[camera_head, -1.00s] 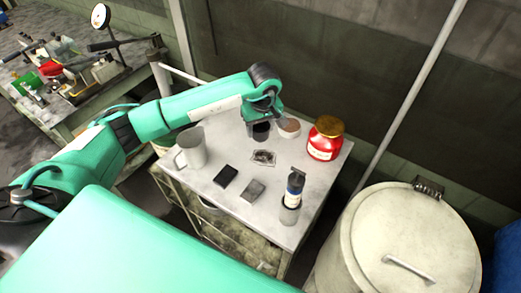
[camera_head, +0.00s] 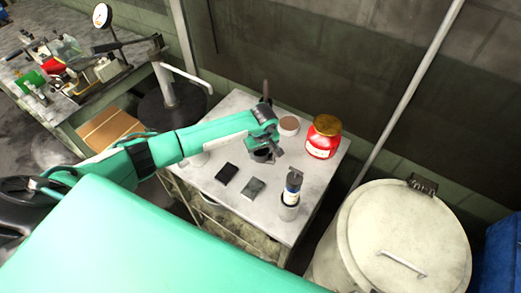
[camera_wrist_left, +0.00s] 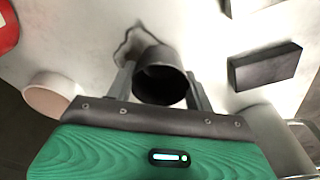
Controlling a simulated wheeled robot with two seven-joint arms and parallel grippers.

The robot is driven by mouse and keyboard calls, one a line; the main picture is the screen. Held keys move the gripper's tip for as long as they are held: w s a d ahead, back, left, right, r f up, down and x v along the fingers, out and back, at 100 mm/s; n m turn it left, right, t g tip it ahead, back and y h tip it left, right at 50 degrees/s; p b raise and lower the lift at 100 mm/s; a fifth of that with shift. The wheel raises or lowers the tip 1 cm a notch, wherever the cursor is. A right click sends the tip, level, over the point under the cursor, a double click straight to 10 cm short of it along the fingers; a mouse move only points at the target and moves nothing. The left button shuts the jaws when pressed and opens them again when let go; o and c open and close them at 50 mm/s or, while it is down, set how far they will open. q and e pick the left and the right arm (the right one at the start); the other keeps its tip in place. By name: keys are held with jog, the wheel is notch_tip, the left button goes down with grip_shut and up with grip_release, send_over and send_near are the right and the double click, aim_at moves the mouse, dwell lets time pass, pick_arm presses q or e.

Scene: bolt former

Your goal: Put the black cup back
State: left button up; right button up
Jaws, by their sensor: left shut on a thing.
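The black cup (camera_wrist_left: 160,82) is between the two fingers of my left gripper (camera_wrist_left: 161,88) in the left wrist view, its dark open mouth facing the camera. My left gripper (camera_head: 262,152) is shut on it. In the head view the cup (camera_head: 262,158) shows only as a small dark shape under the gripper, over the middle of the grey table (camera_head: 230,218). A dark irregular outline (camera_wrist_left: 127,45) on the tabletop shows just beyond the cup in the wrist view, partly hidden by it. I cannot tell whether the cup touches the table. My right gripper is not in view.
A red jar (camera_head: 323,140) and a round brown-topped tub (camera_head: 289,125) stand behind right. A black block (camera_head: 227,172), a grey block (camera_head: 253,188) and a bottle (camera_head: 294,184) are in front. A pale mug (camera_wrist_left: 275,138) stands left, mostly hidden by my arm in the head view.

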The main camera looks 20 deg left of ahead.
pick_arm(q)
jog(key=shift+f, duration=0.2)
jog(key=o, duration=1)
jog(key=shift+r, duration=0.1)
